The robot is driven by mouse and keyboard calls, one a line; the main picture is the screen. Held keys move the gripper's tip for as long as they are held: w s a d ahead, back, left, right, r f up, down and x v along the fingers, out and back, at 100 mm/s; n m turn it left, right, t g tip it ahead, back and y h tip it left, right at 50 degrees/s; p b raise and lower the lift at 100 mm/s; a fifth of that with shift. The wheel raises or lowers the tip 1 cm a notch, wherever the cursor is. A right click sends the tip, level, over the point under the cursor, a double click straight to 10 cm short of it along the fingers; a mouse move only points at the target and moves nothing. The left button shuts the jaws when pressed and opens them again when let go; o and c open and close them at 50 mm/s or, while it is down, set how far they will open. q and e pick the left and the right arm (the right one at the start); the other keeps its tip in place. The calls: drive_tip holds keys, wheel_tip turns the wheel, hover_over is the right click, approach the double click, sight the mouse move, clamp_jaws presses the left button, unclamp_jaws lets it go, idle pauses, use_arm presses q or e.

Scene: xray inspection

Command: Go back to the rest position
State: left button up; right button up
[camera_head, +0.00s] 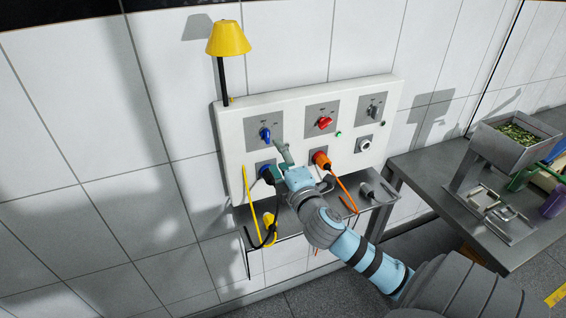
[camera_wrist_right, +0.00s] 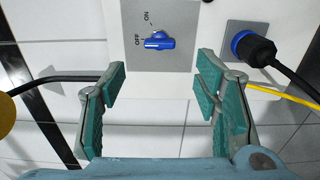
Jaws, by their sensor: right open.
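My right gripper (camera_head: 282,155) reaches up to the left part of a white wall panel (camera_head: 232,127). In the right wrist view, its two green-padded fingers (camera_wrist_right: 160,95) are wide apart with nothing between them. The blue rotary switch (camera_head: 265,134) is just ahead of it; in the right wrist view the blue knob (camera_wrist_right: 158,41) lies roughly crosswise, one end by the OFF label, clear of the fingers. A blue plug (camera_wrist_right: 254,48) with a black cable sits in a socket beside the switch. My left gripper is not in view.
The panel also carries a red switch (camera_head: 324,122), a grey switch (camera_head: 374,111), an orange plug (camera_head: 321,159) and a yellow lamp (camera_head: 228,38). Cables hang around my wrist. A shelf (camera_head: 378,209) juts out below. A metal table (camera_head: 431,178) with a hopper (camera_head: 487,141) stands right.

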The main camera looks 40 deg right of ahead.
drive_tip(key=v, duration=0.3)
idle(0.5)
